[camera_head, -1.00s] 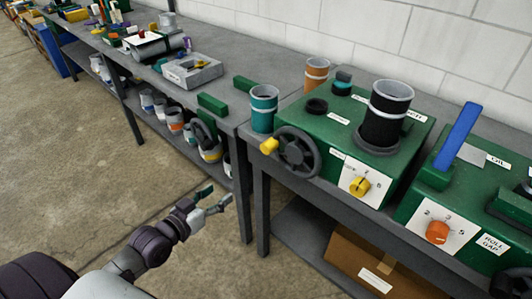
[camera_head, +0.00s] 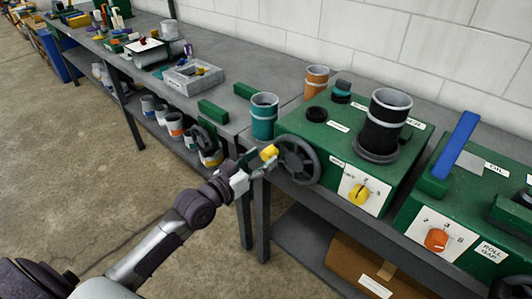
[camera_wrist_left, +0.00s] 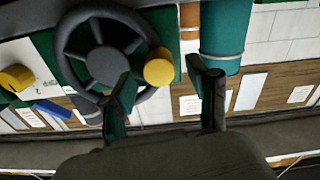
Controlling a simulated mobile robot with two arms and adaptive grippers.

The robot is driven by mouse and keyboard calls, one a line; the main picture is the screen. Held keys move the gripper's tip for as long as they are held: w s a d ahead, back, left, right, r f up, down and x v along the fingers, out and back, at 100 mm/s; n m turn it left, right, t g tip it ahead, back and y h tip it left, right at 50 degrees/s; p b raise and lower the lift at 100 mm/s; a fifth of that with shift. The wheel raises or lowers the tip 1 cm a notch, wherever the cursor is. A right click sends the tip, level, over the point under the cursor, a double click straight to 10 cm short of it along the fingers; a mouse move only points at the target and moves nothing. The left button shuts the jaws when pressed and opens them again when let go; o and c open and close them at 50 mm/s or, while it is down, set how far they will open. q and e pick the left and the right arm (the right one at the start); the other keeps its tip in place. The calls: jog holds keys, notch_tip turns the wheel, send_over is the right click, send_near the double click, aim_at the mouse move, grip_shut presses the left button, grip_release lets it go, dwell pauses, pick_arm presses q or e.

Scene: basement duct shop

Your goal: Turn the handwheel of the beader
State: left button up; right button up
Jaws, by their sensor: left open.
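The beader (camera_head: 335,125) is a green box on the bench with a dark handwheel (camera_head: 299,160) on its front left. The handwheel has a yellow knob (camera_head: 269,152) at its rim. My left gripper (camera_head: 260,165) is open, with its fingers at the yellow knob in the head view. In the left wrist view, the handwheel (camera_wrist_left: 104,52) is ahead, and the yellow knob (camera_wrist_left: 159,67) lies between the lines of the two spread fingers (camera_wrist_left: 165,88), nearer the left one. I cannot tell whether a finger touches it. My right gripper is not in view.
A yellow dial (camera_head: 359,194) is on the beader's front panel. A teal can (camera_head: 264,117) stands just left of the beader. A second green machine with a blue lever (camera_head: 456,145) stands to the right. Open floor (camera_head: 90,190) lies left of the bench.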

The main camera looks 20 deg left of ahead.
pick_arm(q)
jog(key=shift+x, duration=1.05)
grip_shut()
